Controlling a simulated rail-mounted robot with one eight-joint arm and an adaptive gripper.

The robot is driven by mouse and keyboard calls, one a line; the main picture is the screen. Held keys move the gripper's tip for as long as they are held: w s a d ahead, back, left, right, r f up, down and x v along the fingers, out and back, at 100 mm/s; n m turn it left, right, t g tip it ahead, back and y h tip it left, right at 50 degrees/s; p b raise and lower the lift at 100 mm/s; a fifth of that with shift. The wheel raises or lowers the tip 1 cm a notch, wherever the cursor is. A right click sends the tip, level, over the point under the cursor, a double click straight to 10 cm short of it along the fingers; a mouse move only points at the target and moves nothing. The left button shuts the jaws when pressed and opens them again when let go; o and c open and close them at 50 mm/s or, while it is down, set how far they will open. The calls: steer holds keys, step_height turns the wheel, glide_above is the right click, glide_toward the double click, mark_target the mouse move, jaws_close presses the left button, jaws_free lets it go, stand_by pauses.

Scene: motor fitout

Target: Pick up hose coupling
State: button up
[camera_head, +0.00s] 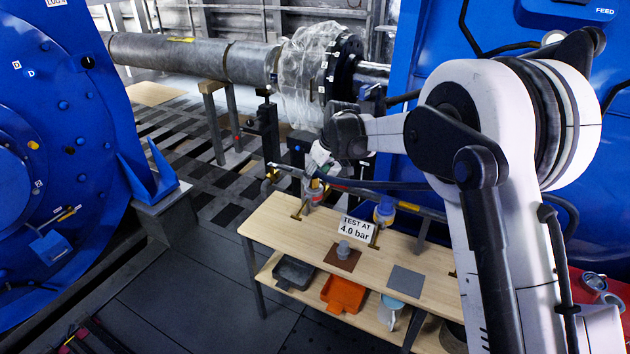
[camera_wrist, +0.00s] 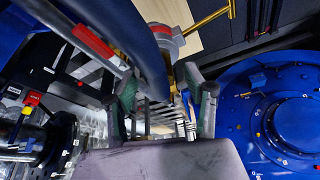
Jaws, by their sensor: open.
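A grey coupling with a red ring and brass parts, apparently the hose coupling (camera_head: 314,190), is at the back left edge of the wooden bench, beside a dark hose. In the wrist view the same red-ringed coupling (camera_wrist: 164,34) shows just beyond my fingertips, with the thick blue hose (camera_wrist: 150,55) running alongside. My gripper (camera_head: 319,158) is open, just above this coupling in the head view. In the wrist view my gripper (camera_wrist: 163,88) has its two fingers apart, with brass parts showing between them. I cannot tell whether a finger touches the coupling or hose.
Trays, including an orange one (camera_head: 343,294), are on the lower shelf. A wrapped pipe flange (camera_head: 309,75) stands behind.

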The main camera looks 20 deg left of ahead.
steer(key=shift+x, duration=0.8)
jaws_close()
steer(key=shift+r, duration=0.15)
